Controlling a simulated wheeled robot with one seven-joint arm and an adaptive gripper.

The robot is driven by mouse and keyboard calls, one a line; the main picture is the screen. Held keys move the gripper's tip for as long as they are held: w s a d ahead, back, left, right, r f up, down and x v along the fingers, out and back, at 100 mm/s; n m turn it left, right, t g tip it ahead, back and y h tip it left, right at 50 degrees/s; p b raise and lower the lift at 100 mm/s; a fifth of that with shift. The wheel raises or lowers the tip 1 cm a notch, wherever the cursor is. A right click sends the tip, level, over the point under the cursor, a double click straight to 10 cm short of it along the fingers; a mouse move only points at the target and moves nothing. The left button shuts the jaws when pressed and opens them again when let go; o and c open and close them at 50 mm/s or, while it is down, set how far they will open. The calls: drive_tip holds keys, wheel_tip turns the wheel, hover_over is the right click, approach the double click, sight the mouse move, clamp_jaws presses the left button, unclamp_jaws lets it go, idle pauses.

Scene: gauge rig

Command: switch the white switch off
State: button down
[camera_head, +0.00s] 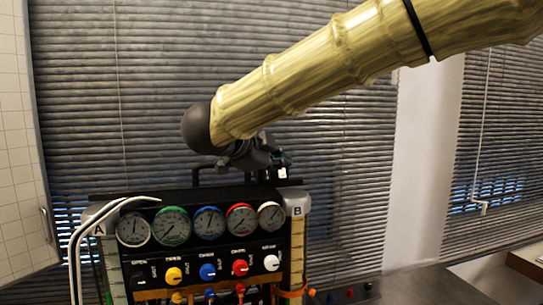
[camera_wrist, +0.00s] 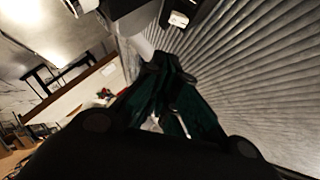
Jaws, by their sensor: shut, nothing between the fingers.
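The white switch (camera_head: 271,262) is a round white knob at the right end of the row of coloured knobs on the black gauge panel. A small white label sits above it; I cannot tell its setting. My gripper (camera_head: 268,158) is behind and above the panel's top edge, over the gauges, partly hidden by my arm's end. It is well above the white switch and apart from it. In the wrist view my gripper (camera_wrist: 163,68) has its dark green fingers together, with nothing held. The white switch cannot be made out there.
The red knob (camera_head: 239,267), blue knob (camera_head: 207,271) and yellow knob (camera_head: 174,275) stand left of the white one. Several round gauges (camera_head: 172,226) line the panel above. White hoses (camera_head: 88,232) curve at the left; a pillar marked B (camera_head: 297,225) stands right. Blinds (camera_head: 345,130) hang behind.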

sight(282, 174)
drive_tip(key=p+x, duration=0.2)
drive_tip(key=x, duration=0.3)
drive_tip(key=shift+w+d, duration=0.25)
drive_tip(key=shift+w, duration=0.05)
drive_tip(key=shift+w+a+f+p, duration=0.25)
drive_tip(key=shift+w+f+p, duration=0.1)
drive_tip(key=shift+w+f, duration=0.2)
drive_tip(key=shift+w+a+f+p, duration=0.2)
drive_tip(key=shift+w+f+p, duration=0.2)
drive_tip(key=shift+w, duration=0.15)
drive_tip(key=shift+w+a+f, duration=0.2)
drive_tip(key=shift+w+f, duration=0.05)
drive_tip(key=shift+w, duration=0.05)
drive_tip(key=shift+d+f, duration=0.1)
